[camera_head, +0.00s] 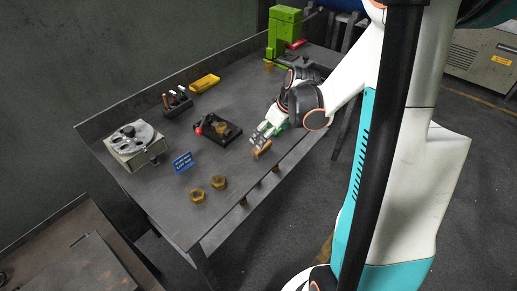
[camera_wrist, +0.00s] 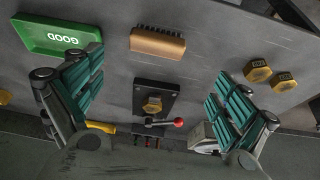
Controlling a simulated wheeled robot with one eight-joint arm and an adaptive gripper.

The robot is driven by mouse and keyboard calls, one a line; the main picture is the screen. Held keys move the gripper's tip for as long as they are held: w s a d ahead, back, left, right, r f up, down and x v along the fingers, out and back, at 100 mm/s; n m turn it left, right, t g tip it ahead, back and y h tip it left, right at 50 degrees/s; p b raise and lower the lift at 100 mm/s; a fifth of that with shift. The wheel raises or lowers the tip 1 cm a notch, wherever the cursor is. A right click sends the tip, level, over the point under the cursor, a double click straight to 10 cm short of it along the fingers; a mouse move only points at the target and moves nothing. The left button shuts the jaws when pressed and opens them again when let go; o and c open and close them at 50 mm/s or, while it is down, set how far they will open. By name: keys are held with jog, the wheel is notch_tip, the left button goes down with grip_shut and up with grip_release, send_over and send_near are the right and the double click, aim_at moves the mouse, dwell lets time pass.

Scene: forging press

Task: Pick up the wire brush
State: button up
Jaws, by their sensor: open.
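The wire brush (camera_wrist: 158,43) has a brown wooden back and a dark bristle edge. It lies on the grey bench in the upper middle of the wrist view. In the head view the brush (camera_head: 262,149) lies near the bench's front edge, partly covered by my gripper (camera_head: 264,136). In the wrist view my gripper (camera_wrist: 153,82) has its two green-padded fingers spread wide, one left and one right, with nothing held between them. The brush lies beyond the fingertips, roughly between them sideways. I cannot tell the exact gap.
A green tray marked GOOD (camera_wrist: 60,38) lies left of the brush. A black fixture (camera_wrist: 150,98) with a nut and red-knobbed lever is close by. Two brass nuts (camera_head: 218,182), a blue sign (camera_head: 182,162), a dial device (camera_head: 134,143) and a yellow box (camera_head: 204,83) stand on the bench.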

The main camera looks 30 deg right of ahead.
aim_at(256, 152)
jog(key=b+x, duration=0.1)
jog(key=x, duration=0.4)
jog(key=shift+d+b+x, duration=0.2)
jog(key=shift+b+x, duration=1.05)
jog(key=shift+x, duration=1.4)
jog(key=shift+r, duration=0.1)
jog(key=c, duration=1.2)
